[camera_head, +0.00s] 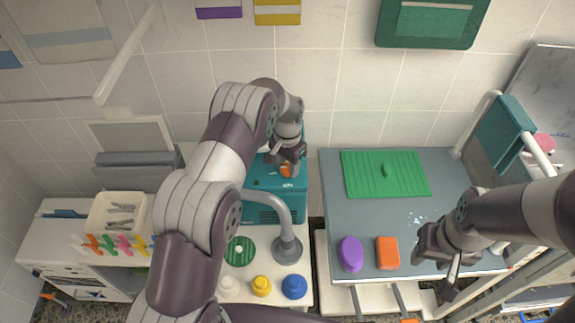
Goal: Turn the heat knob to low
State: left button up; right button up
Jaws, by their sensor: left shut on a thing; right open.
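A teal box-shaped unit (259,205) with side vents stands on the white counter near the wall. An orange knob (286,170) shows on its top part. My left gripper (283,160) is at this knob, its fingers shut on it. The arm hides part of the unit, and any heat markings are too small to read. My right gripper (444,264) is open and empty, over the right front part of the grey table, to the right of an orange block.
The grey table (335,210) holds a green ridged board (362,172), a purple oval item (350,254) and the orange block (388,253). A grey curved pipe (286,215) rises close to my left arm. Yellow (261,286) and blue (294,287) caps stand in front. A bin (119,214) is at left.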

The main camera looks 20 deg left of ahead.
aim_at(288, 166)
pick_arm(q)
jog(key=shift+s+f+m, duration=0.1)
jog(key=shift+f+m, duration=0.05)
jog(key=shift+m, duration=0.15)
dwell(0.4)
jog(key=o, duration=1.1)
jog(key=shift+c, duration=0.2)
jog(key=r, duration=0.2)
jog(key=r+b, duration=0.1)
jog(key=r, duration=0.3)
jog(key=shift+w+r, duration=0.15)
jog(key=shift+w, duration=0.1)
notch_tip(288, 166, up, 6)
jog(key=p, duration=0.3)
jog(key=shift+r+p, duration=0.2)
jog(key=shift+p, duration=0.2)
